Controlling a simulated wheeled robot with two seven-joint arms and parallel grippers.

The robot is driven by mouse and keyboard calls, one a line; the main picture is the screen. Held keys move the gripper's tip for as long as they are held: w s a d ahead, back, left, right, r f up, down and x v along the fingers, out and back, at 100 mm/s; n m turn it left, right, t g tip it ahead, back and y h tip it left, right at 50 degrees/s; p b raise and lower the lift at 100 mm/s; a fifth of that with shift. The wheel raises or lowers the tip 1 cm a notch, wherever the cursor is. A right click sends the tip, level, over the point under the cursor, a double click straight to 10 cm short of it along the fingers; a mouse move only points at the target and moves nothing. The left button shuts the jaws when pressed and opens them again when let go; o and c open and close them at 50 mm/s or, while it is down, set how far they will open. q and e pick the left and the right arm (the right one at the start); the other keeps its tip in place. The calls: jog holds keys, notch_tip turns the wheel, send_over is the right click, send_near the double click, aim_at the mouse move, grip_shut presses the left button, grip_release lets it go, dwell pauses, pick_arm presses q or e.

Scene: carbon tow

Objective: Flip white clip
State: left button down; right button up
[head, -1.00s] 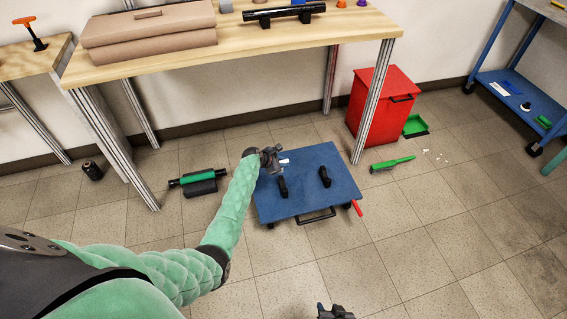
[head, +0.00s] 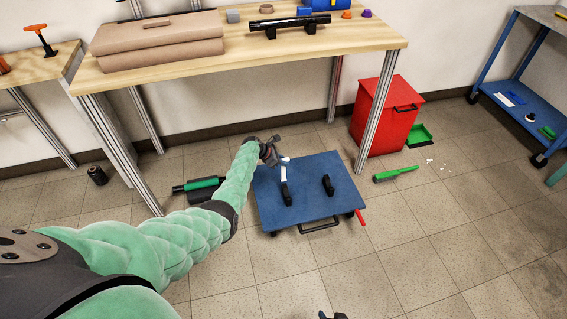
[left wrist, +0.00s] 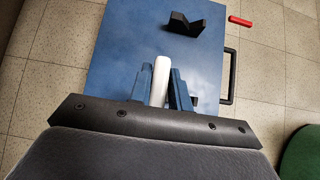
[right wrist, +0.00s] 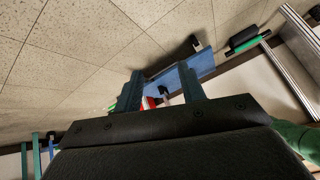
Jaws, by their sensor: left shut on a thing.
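The white clip (head: 284,173) shows as a narrow white piece over the left part of the blue cart top (head: 309,207). My left gripper (head: 271,154) is at the cart's far left corner, shut on the clip. In the left wrist view the white clip (left wrist: 160,78) stands out between the two blue fingers (left wrist: 158,90), above the cart top. Its lower end is hidden by the gripper. My right gripper (head: 332,316) barely enters the head view at the bottom edge. In the right wrist view its fingers (right wrist: 160,88) are apart with nothing between them.
Two black cradles (head: 328,185) stand on the cart. A workbench (head: 233,51) stands behind, with a leg near the cart's right corner. A red bin (head: 382,120), a green brush (head: 396,174) and a roller (head: 201,188) are on the floor. The foreground floor is clear.

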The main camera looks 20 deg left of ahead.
pick_arm(q)
jog(key=shift+w+a+r, duration=0.1)
jog(key=shift+w+a, duration=0.05)
jog(key=shift+a, duration=0.1)
jog(key=c, duration=1.6)
grip_release()
jog(key=shift+o, duration=1.2)
pick_arm(e)
jog(key=shift+w, duration=0.1)
pick_arm(q)
jog(key=shift+d, duration=0.1)
jog(key=shift+s+a+r, duration=0.25)
jog(key=shift+a+r, duration=0.05)
jog(key=shift+s+a+r+p, duration=0.25)
jog(key=shift+a+r+p, duration=0.05)
jog(key=shift+r+p, duration=0.15)
jog(key=p+v, duration=0.1)
jog(key=v, duration=0.4)
jog(key=shift+s+a+r, duration=0.1)
jog(key=shift+s+a, duration=0.05)
jog(key=shift+a, duration=0.1)
pick_arm(e)
notch_tip(320, 180, up, 7)
jog(key=shift+w+r+g, duration=0.2)
jog(key=shift+g, duration=0.1)
